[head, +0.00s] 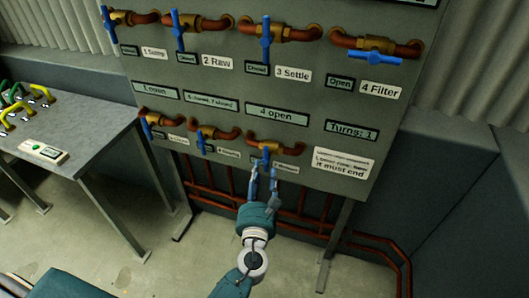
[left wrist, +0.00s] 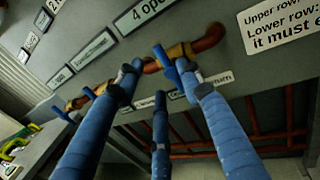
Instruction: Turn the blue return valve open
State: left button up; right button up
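The lower row on the grey panel holds several blue-handled valves on copper pipes. The rightmost lower valve (head: 265,154) has its blue handle pointing up and down, across its pipe; its label is too small and partly covered to read surely. It also shows in the left wrist view (left wrist: 168,62). My left gripper (head: 264,172) is just below this valve, fingers pointing up at it. Its blue fingers are spread, and in the left wrist view (left wrist: 158,72) the handle lies between or very near the tips. Contact cannot be told. My right gripper is not in view.
Upper-row valves include 3 Settle (head: 265,38), handle upright, and 4 Filter (head: 375,57), handle sideways and marked Open. A sign reads Turns: 1 (head: 352,130). A grey table (head: 75,140) stands left. Red pipes (head: 310,205) run behind and below the panel.

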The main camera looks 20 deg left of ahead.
aim_at(267, 158)
pick_arm(q)
jog(key=x, duration=1)
jog(key=shift+a+f+p, duration=0.1)
jog(key=shift+f+p, duration=0.05)
jog(key=shift+p, duration=0.15)
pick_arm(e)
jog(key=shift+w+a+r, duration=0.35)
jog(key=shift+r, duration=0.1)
pick_arm(q)
grip_shut()
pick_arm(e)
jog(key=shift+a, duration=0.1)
